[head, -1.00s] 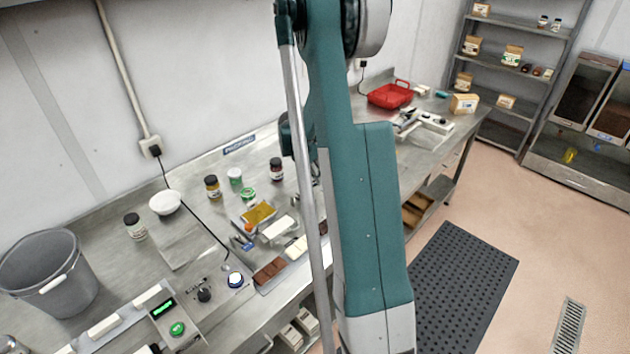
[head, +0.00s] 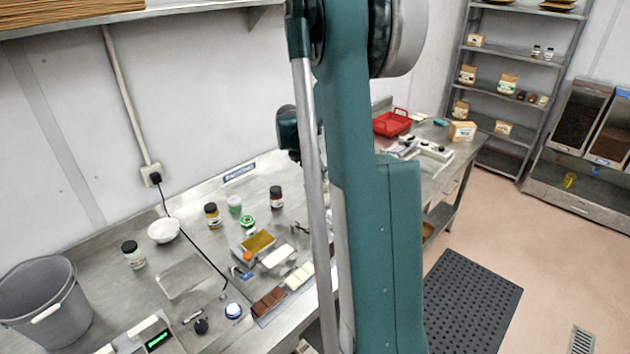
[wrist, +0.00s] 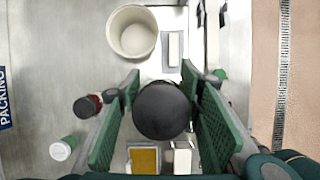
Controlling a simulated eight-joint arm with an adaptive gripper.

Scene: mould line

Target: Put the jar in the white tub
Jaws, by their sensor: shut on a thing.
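In the wrist view a jar with a round black lid (wrist: 162,110) sits between the green fingers of my gripper (wrist: 161,112), which is shut on it. The lid hides the jar's body. The white tub (wrist: 133,32) is round, open and looks empty; it stands on the bench ahead of the held jar, slightly left. A gap shows between lid and tub in the picture; the jar's height above the bench is hard to judge. In the head view my arm hides the gripper, the held jar and the tub.
A dark red jar (wrist: 88,106) and a green-and-white jar (wrist: 62,148) stand left of the fingers. A tray with a yellow slab (wrist: 143,158) lies below. In the head view, a white bowl (head: 164,230), another black-lidded jar (head: 133,254) and a grey bucket (head: 45,305) stand left.

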